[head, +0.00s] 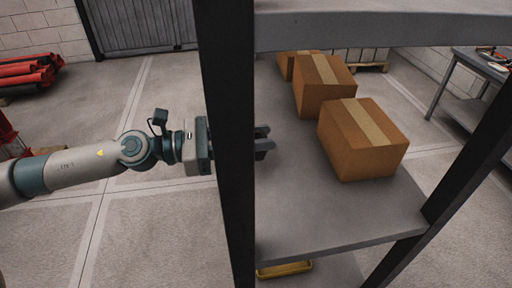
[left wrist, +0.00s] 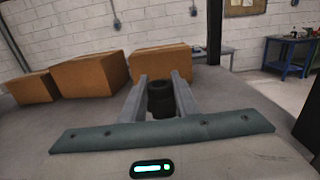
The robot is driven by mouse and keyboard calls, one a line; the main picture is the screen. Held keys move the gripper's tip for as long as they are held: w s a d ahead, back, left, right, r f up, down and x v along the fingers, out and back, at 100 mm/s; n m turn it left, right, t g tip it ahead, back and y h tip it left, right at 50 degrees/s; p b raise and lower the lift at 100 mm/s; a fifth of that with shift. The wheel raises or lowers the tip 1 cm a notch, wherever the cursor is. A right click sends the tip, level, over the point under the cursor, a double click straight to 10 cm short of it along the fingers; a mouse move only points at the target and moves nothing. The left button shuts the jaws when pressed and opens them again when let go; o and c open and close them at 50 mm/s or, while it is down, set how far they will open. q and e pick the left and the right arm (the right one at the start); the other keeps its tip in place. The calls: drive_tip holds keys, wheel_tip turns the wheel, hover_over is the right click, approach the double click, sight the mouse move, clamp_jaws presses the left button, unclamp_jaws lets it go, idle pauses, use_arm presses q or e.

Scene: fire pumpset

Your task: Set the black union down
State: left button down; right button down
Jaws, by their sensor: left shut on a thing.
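The black union (left wrist: 160,98) shows in the left wrist view as a dark ribbed cylinder between my two gripper fingers. My left gripper (left wrist: 161,92) is shut on it. In the head view my left gripper (head: 264,145) reaches past a dark shelf post, over the grey shelf board (head: 330,222). The post hides part of the gripper, and I cannot make out the union in that view. Whether the union touches the board cannot be told. My right gripper is not in view.
Cardboard boxes stand on the shelf; the nearest (head: 362,140) is just right of my left gripper. The dark post (head: 226,120) stands close to the gripper. The front of the board is clear. A yellow tray (head: 285,269) lies below. Another shelf board (head: 380,25) is overhead.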

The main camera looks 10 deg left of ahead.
use_arm(q)
drive_tip(key=shift+f, duration=1.45)
drive_tip(key=shift+f, duration=0.25)
drive_tip(key=c, duration=1.4)
unclamp_jaws()
drive_tip(key=shift+o, duration=0.2)
drive_tip(key=shift+r, duration=0.2)
